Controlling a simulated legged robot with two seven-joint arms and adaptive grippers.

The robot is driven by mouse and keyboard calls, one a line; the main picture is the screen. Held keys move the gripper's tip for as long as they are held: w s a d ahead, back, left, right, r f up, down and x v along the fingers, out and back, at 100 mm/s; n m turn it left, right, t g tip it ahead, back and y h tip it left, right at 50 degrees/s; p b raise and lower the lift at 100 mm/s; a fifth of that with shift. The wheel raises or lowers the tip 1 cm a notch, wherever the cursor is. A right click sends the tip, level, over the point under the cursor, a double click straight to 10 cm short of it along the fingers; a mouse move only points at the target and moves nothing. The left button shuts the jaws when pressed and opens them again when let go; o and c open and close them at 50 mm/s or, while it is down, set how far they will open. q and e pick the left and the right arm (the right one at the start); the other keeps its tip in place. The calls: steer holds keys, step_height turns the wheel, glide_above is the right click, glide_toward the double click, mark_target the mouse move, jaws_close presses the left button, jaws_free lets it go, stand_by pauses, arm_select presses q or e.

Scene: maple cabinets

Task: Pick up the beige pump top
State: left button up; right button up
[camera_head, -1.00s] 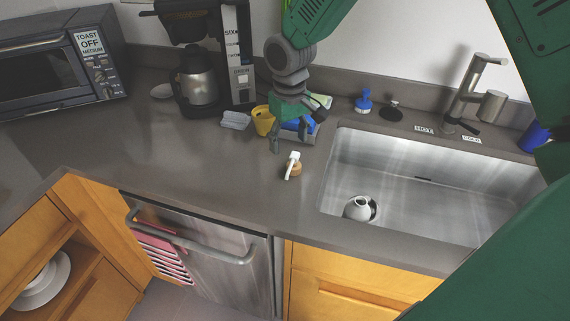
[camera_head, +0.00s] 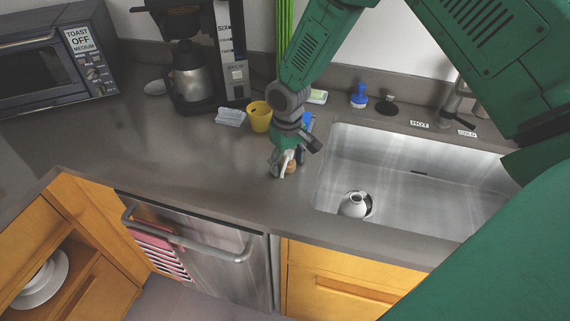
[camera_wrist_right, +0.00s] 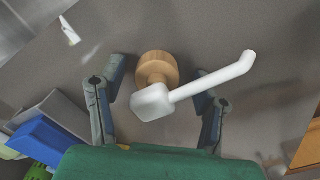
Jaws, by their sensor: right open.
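The beige pump top (camera_wrist_right: 157,67) stands on the grey counter just left of the sink. It has a round wood-coloured base and a white head with a long white spout (camera_wrist_right: 215,78) pointing right in the wrist view. In the head view its beige base (camera_head: 291,167) shows partly behind my gripper. My right gripper (camera_head: 284,160) is directly over it. In the wrist view my right gripper's (camera_wrist_right: 160,90) fingers are open, one on each side of the pump top, with gaps visible. My left gripper is not in view.
A yellow cup (camera_head: 259,117), a grey sponge (camera_head: 230,117) and a coffee maker (camera_head: 195,60) stand behind left. A blue block (camera_wrist_right: 48,142) is close to the gripper. The counter's front left is clear.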

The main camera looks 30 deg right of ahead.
steer(key=shift+s+d+f, duration=0.15)
steer(key=shift+d, duration=0.65)
steer(key=c, duration=1.2)
steer(key=shift+o, duration=0.2)
steer(key=shift+a, duration=0.3)
steer(key=shift+a+r, duration=0.2)
steer(key=shift+a, duration=0.1)
steer(key=r, duration=0.8)
steer(key=shift+d+r+b, duration=0.2)
steer(key=shift+r+b, duration=0.15)
steer(key=shift+b, duration=0.05)
steer(key=shift+d+r, duration=0.2)
steer(key=shift+r, duration=0.25)
steer(key=shift+a+r, duration=0.15)
steer(key=shift+a, duration=0.45)
